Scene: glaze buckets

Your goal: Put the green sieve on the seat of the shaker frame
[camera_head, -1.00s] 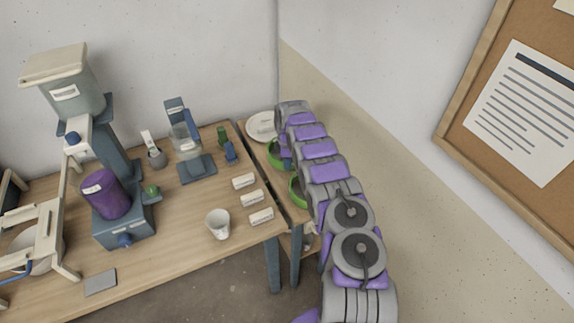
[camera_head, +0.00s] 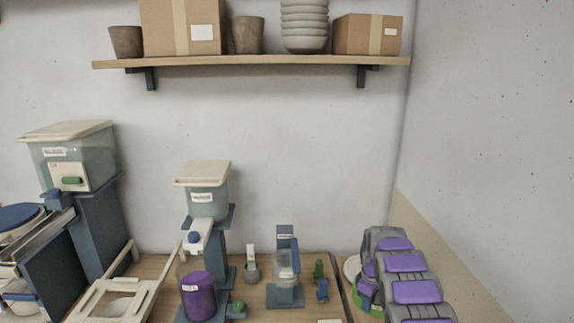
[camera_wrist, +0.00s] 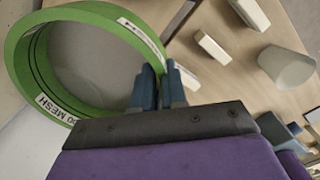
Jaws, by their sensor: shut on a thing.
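The green sieve (camera_wrist: 98,20), a round ring with a grey mesh and a white "MESH" label, fills the upper left of the wrist view. My gripper (camera_wrist: 158,88) is shut on its rim with two blue fingers. In the head view, a green rim (camera_head: 366,303) shows low at the right beside my arm, which hides much of it. The cream frame (camera_head: 88,305), which looks like the shaker frame, stands on the table at the lower left of the head view. A pale bowl shows within it, and the frame's lower part is cut off.
A purple container (camera_head: 198,296) sits below a hopper (camera_head: 208,204) on the table. A blue stand (camera_head: 285,292) and small green and blue items stand nearer my arm. In the wrist view, a white cup (camera_wrist: 287,68) and white blocks (camera_wrist: 211,47) lie near the sieve. A shelf (camera_head: 250,61) runs above.

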